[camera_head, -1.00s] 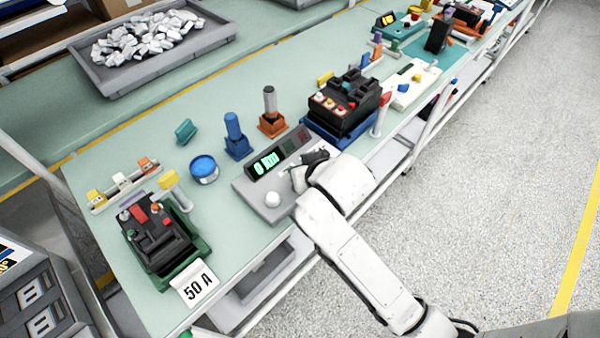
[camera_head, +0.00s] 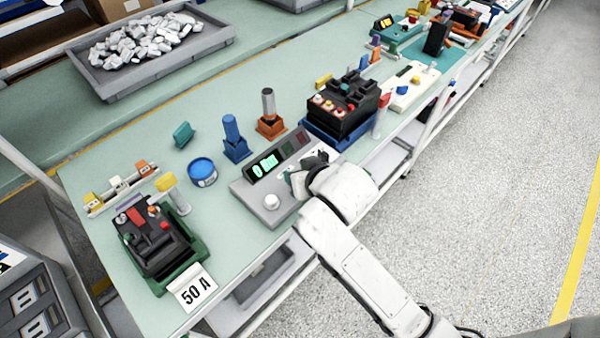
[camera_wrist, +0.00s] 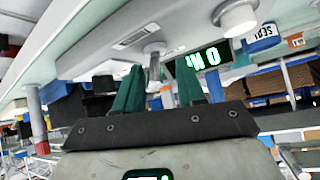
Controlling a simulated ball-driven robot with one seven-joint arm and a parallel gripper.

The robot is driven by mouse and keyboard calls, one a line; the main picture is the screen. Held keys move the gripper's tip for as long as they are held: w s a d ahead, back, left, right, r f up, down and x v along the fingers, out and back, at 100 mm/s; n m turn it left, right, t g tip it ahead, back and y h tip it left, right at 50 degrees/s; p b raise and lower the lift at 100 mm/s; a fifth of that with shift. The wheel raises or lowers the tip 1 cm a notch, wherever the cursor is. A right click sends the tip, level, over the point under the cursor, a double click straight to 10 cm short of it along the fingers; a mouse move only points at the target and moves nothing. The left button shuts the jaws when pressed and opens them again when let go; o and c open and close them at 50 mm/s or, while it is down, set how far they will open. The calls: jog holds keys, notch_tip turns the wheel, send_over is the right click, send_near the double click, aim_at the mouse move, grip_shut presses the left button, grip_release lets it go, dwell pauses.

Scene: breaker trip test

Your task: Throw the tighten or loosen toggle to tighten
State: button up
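A grey console (camera_head: 250,200) stands at the near edge of the bench, with a lit green display (camera_head: 266,165) that seems to read 0 Nm and a white round knob (camera_head: 271,202). The display (camera_wrist: 208,56) also shows upside down in the wrist view. A small grey lever (camera_wrist: 153,62), apparently the toggle, rises from the console face in the wrist view. My gripper (camera_wrist: 160,75) has two green fingers standing apart, with the lever showing between or just beyond their tips. I cannot tell whether a finger touches it. In the head view my gripper (camera_head: 292,178) largely hides the toggle.
A black breaker in a green holder (camera_head: 160,238) with a 50 A tag stands at left. A blue tin (camera_head: 202,172), a blue post (camera_head: 234,138) and an orange-based post (camera_head: 269,115) stand behind the console. A black device in a blue tray (camera_head: 340,112) is close at right.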

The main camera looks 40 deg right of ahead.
jog(key=v, duration=1)
jog(key=shift+s+r, duration=0.2)
jog(key=shift+s, duration=0.15)
dwell(0.6)
jog(key=s+f+n+g+y, duration=0.2)
jog(key=s+f+n+g, duration=0.2)
jog(key=s+f+g, duration=0.4)
jog(key=s+f, duration=0.6)
jog(key=f, duration=0.3)
jog(key=shift+s+a+f, duration=0.25)
jog(key=shift+s+a, duration=0.05)
